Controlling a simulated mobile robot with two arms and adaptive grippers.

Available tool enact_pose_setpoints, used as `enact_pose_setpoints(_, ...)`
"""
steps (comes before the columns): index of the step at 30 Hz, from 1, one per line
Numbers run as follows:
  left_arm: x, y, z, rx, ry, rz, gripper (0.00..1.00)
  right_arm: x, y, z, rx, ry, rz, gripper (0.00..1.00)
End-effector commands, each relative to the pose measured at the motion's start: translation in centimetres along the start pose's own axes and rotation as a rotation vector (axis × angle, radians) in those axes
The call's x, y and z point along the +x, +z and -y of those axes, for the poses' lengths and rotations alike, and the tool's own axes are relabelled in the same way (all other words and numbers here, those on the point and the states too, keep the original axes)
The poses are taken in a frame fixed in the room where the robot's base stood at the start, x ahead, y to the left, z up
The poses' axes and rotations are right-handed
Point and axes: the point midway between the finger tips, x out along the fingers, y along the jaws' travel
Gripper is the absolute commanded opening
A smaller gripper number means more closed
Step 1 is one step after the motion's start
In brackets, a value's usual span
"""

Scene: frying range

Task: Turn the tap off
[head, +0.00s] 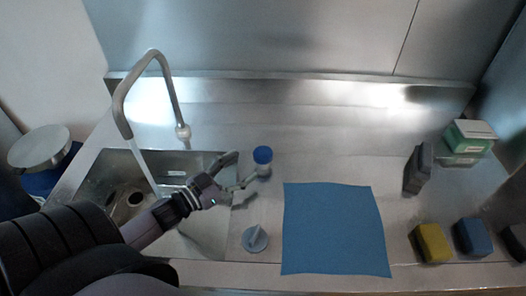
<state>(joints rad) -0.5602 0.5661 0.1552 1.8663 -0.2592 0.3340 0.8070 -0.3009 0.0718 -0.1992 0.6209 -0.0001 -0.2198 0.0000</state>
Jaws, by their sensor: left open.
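The metal tap (172,88) stands at the back of the sink, with a tall curved spout that bends over to the left. A pale stream of water (145,167) runs from the spout end into the sink (218,240). I cannot make out a separate tap lever; a pale ring shows low on the tap's upright. My left gripper (243,170) is open over the sink's right edge, to the right of and in front of the tap's foot, and apart from the tap. My left arm hides part of the sink. My right gripper is not in view.
A blue-capped container (262,156) stands close to the left gripper's fingertips. A small round grey-blue item (255,239) and a blue cloth (334,230) lie on the counter. Yellow (431,243) and blue (470,237) blocks, a dark block (418,168) and a green-white box (468,139) are at right.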

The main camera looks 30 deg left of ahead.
Motion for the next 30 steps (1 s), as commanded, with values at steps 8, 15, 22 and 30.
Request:
enact_pose_setpoints(8, 5.5, -0.2, 0.0, 0.001, -0.001, -0.002, 0.66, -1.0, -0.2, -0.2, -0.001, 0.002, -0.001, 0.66)
enact_pose_setpoints(15, 8.0, -0.1, 0.0, -0.001, -0.001, -0.001, 0.66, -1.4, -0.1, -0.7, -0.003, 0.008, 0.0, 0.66)
enact_pose_setpoints(22, 8.5, 0.1, 0.0, -0.001, 0.0, 0.001, 0.66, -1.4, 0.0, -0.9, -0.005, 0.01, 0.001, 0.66)
enact_pose_setpoints(30, 8.4, 0.0, 0.0, -0.001, 0.0, 0.0, 0.56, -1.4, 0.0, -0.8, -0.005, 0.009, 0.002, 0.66)
